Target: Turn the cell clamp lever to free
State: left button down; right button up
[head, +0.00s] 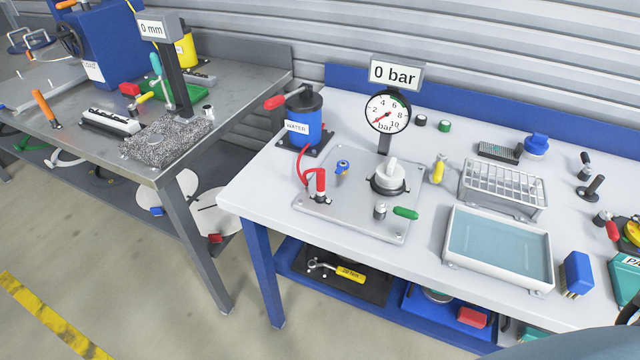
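A light grey plate (340,213) lies on the white bench. On it stand a white knob (390,172) on a dark round base, a red fitting (320,184) with a red hose, a small blue valve (342,167) and a small metal post (380,211). A green handle (405,213) lies at the plate's right edge beside the post. No part is labelled as the cell clamp lever, and I cannot tell which one it is. A gauge (387,111) behind the plate has a sign (396,73) reading 0 bar. Neither gripper is in view.
A blue water pump (309,126) with a red handle stands behind the plate. A wire rack (503,188) and a water-filled tray (499,247) stand to the right. A grey metal table (215,95) with a press stands at left, across a gap.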

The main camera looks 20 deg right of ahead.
aim_at(381, 206)
jog(key=z, duration=1.1)
